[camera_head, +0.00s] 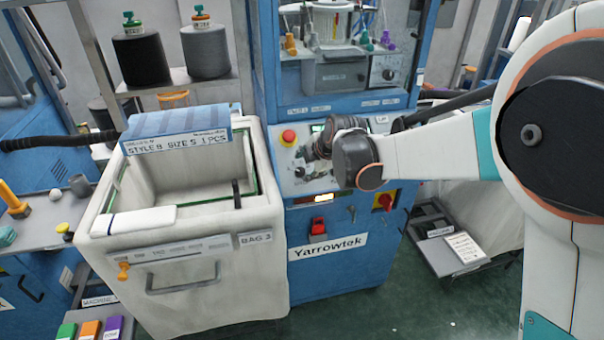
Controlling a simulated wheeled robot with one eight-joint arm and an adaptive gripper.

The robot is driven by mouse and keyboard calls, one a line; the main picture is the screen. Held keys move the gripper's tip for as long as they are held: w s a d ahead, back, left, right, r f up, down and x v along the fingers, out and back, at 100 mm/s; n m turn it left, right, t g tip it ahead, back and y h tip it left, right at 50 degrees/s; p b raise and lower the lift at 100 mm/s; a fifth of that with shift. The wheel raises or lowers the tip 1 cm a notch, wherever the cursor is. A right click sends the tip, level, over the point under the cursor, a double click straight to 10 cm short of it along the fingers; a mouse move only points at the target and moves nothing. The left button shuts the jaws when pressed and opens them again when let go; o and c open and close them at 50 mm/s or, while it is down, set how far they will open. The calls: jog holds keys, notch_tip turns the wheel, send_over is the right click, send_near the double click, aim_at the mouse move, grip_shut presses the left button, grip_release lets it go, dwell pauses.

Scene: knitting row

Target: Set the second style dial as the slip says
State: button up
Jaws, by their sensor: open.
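The blue and white slip (180,142) lies across the back of the white bin; its print seems to read "STYLE 8 SIZE S 1 PCS", though the style character is hard to tell from a B. The control panel (289,181) of the blue Yarrowtek machine has small dark dials, partly hidden behind my gripper. I cannot tell which is the second style dial or its setting. My gripper (318,148) is open and empty just in front of the panel, with its fingers mostly hidden by my wrist.
A red button (289,136) sits at the panel's upper left. A red switch (317,225) and a red and yellow rotary switch (384,202) are lower down. The white bin (190,280) labelled "BAG 3" stands close left. A grey low platform (455,262) is at right.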

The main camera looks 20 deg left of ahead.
aim_at(301, 171)
jog(key=b+x, duration=0.2)
jog(key=x, duration=0.5)
jog(key=shift+w+a+f, duration=0.1)
jog(key=c, duration=1)
